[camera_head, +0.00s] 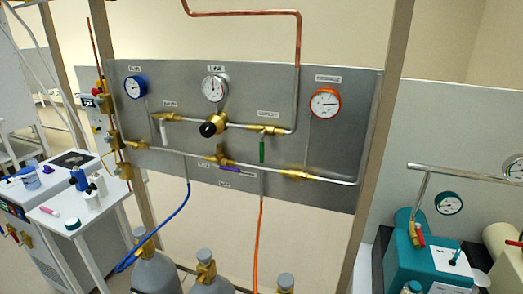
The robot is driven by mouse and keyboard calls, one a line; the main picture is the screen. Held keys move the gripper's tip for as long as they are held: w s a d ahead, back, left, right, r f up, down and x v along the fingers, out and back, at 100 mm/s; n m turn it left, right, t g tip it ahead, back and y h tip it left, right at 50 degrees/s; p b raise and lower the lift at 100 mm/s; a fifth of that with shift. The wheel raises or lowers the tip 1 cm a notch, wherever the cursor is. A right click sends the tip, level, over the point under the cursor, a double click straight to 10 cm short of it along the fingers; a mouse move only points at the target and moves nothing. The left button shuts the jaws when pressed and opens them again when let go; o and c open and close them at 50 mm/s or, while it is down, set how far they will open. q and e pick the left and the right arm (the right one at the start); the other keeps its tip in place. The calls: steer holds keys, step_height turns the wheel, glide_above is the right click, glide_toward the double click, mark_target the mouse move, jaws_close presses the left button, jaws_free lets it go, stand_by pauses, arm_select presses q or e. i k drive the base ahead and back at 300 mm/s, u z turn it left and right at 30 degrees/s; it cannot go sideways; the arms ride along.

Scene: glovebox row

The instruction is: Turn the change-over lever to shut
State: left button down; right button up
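A grey gauge panel (340,165) fills the middle of the view, with brass valves and silver pipes on it. On the lower pipe, a purple lever (243,171) reaches right from a brass valve body (221,158), lying nearly along the pipe. Small labels sit around it, too small to read; I take it as the change-over lever, though I cannot confirm this. A white lever (163,133) and a green lever (261,152) hang down from valves on the upper pipe. Neither of my grippers is in view, and nothing touches the levers.
A black knob (208,129) sticks out of the panel's middle. A blue gauge (135,87), white gauge (214,88) and orange gauge (325,103) sit above. Blue hose (166,221) and orange hose (257,240) hang below near grey cylinders (205,275). Teal equipment (415,262) stands right.

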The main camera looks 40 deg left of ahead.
mark_target(214, 166)
steer(key=u, duration=0.35)
steer(key=k, duration=0.5)
steer(key=u, duration=1.4)
steer(key=i, duration=1.2)
steer(key=z, duration=0.7)
steer(key=k, duration=0.5)
steer(key=z, duration=0.75)
steer(key=i, duration=0.55)
steer(key=u, duration=0.35)
